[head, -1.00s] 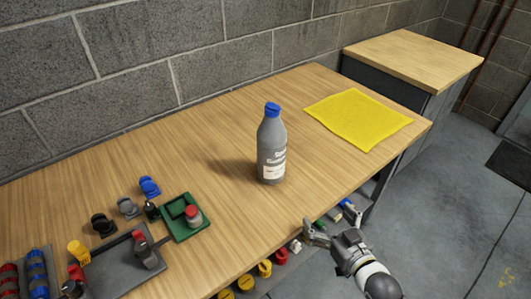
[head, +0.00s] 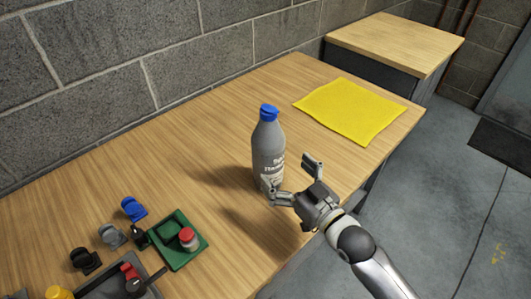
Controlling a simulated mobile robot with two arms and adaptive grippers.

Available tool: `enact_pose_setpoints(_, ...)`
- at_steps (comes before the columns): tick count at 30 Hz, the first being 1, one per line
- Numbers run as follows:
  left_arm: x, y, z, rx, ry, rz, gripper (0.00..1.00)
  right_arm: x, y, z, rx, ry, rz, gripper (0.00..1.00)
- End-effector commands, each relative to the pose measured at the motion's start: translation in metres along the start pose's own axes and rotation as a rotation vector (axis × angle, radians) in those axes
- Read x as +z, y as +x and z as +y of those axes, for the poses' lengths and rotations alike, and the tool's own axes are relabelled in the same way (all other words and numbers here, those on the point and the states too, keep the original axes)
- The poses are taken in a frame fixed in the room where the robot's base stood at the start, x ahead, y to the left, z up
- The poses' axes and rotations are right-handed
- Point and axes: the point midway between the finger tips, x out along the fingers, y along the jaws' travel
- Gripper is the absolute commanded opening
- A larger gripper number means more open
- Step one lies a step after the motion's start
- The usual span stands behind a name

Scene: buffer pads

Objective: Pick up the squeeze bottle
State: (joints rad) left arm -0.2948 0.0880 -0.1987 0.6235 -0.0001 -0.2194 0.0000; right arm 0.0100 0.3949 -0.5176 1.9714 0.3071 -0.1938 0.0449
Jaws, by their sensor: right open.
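The squeeze bottle (head: 268,148) is grey with a blue cap and a pale label low on its side. It stands upright on the wooden workbench (head: 200,150), near the middle. My right gripper (head: 293,179) is open and empty, just to the right of the bottle's lower half and above the bench. One finger overlaps the bottle's lower edge in the picture; I cannot tell whether they touch. The other finger is raised, apart from the bottle. My left gripper is not in view.
A yellow cloth (head: 350,110) lies flat behind and right of the bottle. A green tray (head: 178,252) with a red-topped item sits front left, near several small coloured parts. A block wall (head: 150,60) runs behind the bench. Bench left of the bottle is clear.

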Motion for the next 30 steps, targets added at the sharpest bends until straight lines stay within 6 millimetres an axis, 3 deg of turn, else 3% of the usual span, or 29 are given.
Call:
enact_pose_setpoints(6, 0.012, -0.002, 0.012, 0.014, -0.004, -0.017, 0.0, 0.0, 0.024, 0.0, 0.0, 0.0, 0.001, 0.98)
enact_pose_setpoints(21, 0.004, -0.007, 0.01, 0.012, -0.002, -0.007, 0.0, 0.007, 0.075, 0.002, 0.0, 0.001, 0.001, 0.98)
enact_pose_setpoints(30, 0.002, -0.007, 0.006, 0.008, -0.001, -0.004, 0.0, 0.008, 0.077, 0.002, 0.0, 0.0, -0.001, 0.97)
